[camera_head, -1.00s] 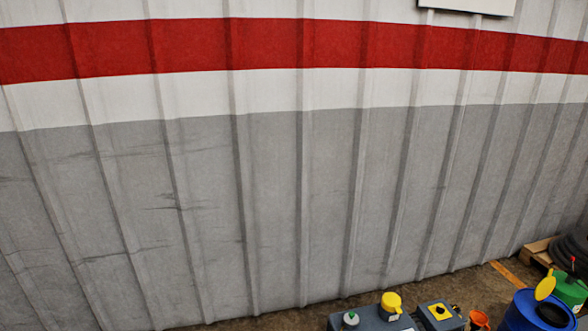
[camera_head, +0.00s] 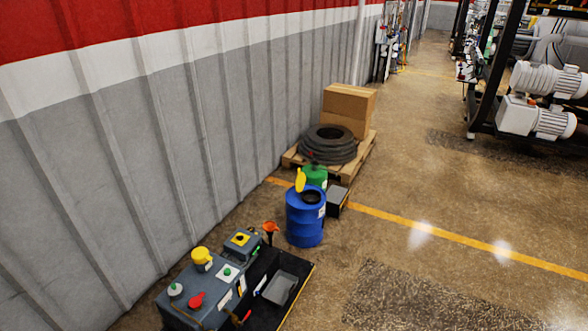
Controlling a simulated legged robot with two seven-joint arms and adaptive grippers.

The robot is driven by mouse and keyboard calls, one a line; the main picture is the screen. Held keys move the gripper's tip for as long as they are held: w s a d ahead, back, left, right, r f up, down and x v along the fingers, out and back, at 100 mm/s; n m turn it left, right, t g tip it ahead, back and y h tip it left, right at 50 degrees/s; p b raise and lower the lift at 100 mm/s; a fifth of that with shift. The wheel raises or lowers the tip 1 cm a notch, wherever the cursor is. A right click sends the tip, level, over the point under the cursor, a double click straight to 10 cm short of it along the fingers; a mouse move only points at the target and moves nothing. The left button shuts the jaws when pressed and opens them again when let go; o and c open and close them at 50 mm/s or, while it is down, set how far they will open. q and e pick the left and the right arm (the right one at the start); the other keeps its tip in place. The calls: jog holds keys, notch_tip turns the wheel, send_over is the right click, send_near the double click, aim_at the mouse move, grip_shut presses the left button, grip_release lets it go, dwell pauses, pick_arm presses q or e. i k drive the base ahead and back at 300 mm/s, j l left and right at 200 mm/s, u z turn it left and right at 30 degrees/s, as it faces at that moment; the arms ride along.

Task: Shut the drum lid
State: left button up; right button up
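A blue drum (camera_head: 305,222) stands on the floor near the middle of the head view. Its dark round opening shows at the top. A yellow lid (camera_head: 300,180) stands raised at the left rear edge of the drum top, so the drum is open. Neither of my grippers is in view.
A grey machine (camera_head: 205,285) with coloured caps and a black tray stands at the front, left of the drum. A green container (camera_head: 315,176), a dark box (camera_head: 337,198) and a pallet with tires (camera_head: 328,144) and cartons (camera_head: 348,103) are behind.

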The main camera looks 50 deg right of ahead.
aim_at(300, 183)
jog(key=z, duration=1.55)
jog(key=i+l+z, duration=0.55)
jog(key=i, duration=0.25)
jog(key=i+z, duration=0.25)
jog(key=i, duration=0.2)
jog(key=i+l, duration=0.15)
jog(key=i, duration=1.15)
jog(key=i+l, duration=0.15)
jog(key=i, duration=1.15)
jog(key=i+l, duration=0.15)
jog(key=i, duration=1.15)
jog(key=i+l+u, duration=0.15)
jog(key=i+u, duration=0.3)
jog(key=i+l+u, duration=0.3)
jog(key=i+u, duration=0.25)
jog(key=u, duration=0.35)
jog(key=i+u, duration=0.1)
jog(key=u, duration=0.4)
jog(key=i+l+u, duration=0.1)
jog(key=u, duration=0.35)
jog(key=l+u, duration=0.2)
jog(key=u, duration=0.25)
jog(key=i+l+u, duration=0.1)
jog(key=u, duration=0.35)
jog(key=l, duration=0.1)
